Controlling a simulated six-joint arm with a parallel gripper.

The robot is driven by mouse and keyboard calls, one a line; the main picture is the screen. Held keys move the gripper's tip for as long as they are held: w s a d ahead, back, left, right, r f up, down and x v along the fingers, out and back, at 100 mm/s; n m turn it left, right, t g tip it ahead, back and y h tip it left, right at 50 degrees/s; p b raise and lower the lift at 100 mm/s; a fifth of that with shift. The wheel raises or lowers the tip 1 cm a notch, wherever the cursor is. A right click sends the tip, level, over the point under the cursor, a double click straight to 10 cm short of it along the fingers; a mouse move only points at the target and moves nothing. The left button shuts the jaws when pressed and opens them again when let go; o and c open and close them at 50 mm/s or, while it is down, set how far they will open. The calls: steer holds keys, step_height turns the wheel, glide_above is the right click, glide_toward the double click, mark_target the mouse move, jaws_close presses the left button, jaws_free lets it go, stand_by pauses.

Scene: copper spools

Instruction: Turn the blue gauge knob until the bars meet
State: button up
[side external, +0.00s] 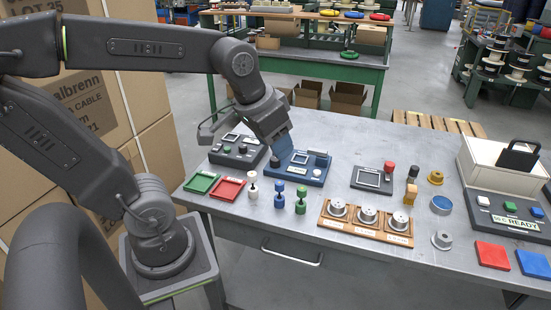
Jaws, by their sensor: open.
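The blue gauge unit (311,178) lies flat on the steel table, with a small pale display on its top and a raised part near its right end. The bars on it are too small to read. My gripper (277,158) points down at the left edge of the blue unit, and its jaws are open. It hides part of that edge, and I cannot tell whether it touches the unit or its knob. A dark gauge unit (232,158) with a display and dark knobs sits just to the left.
Green (201,183) and red (227,189) trays and several small spools stand in front. A wooden holder (366,233) with metal discs is at centre front. Another dark gauge unit (372,179) with a red knob is to the right, and a white machine (500,165) beyond.

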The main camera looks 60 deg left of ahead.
steer(key=w+a+n+g, duration=0.2)
steer(key=w+a, duration=0.4)
steer(key=n+g, duration=0.3)
steer(key=n, duration=0.1)
glide_above(275, 162)
steer(key=w+a, duration=0.1)
step_height(275, 162, down, 9)
steer(key=f, duration=1.4)
steer(key=shift+a+f, duration=0.1)
steer(key=shift+a, duration=0.2)
steer(key=c, duration=0.6)
steer(key=shift+c, duration=0.2)
